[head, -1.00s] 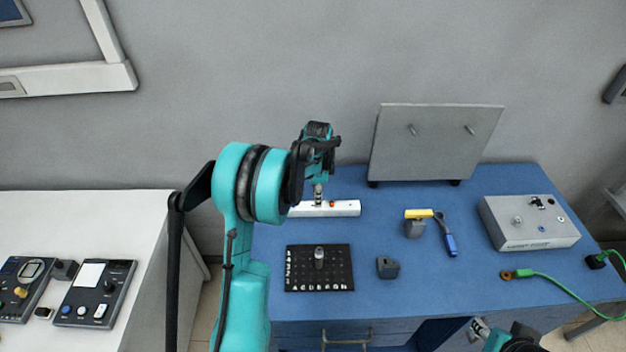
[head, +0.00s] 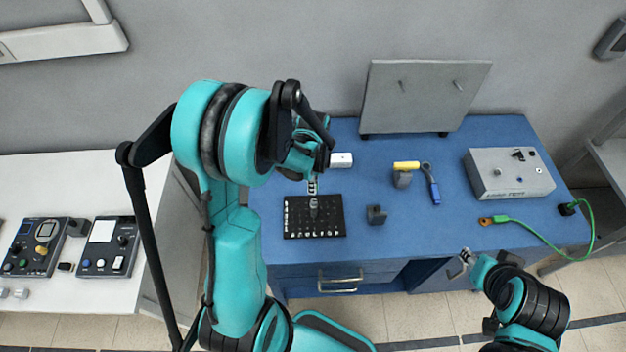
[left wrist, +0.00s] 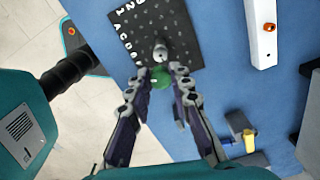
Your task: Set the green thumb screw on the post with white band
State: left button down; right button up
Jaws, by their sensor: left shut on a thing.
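My left gripper (head: 313,187) is shut on the green thumb screw (left wrist: 161,80), which shows between its fingertips in the left wrist view. The gripper is by the back edge of the black perforated board (head: 337,231). A grey cylindrical piece (head: 314,207) stands on this board; it also shows in the left wrist view (left wrist: 160,52), just beyond the screw.
A white rail (head: 342,159), partly hidden by my left arm, holds an orange piece (left wrist: 269,27). A grey stand with two pegs (head: 425,98), a grey box (head: 510,180), a yellow-topped block (head: 404,174), a blue-handled tool (head: 434,192) and a dark block (head: 377,215) stand on the blue table.

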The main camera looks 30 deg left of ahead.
pick_arm(q)
notch_tip(320, 180, down, 3)
jog(key=shift+r+b, duration=0.15)
jog(key=shift+b, duration=0.6)
jog(key=shift+r, duration=0.15)
jog(key=shift+f+b, duration=0.95)
jog(key=shift+f, duration=0.1)
jog(key=shift+f+b, duration=0.45)
jog(key=shift+b, duration=0.1)
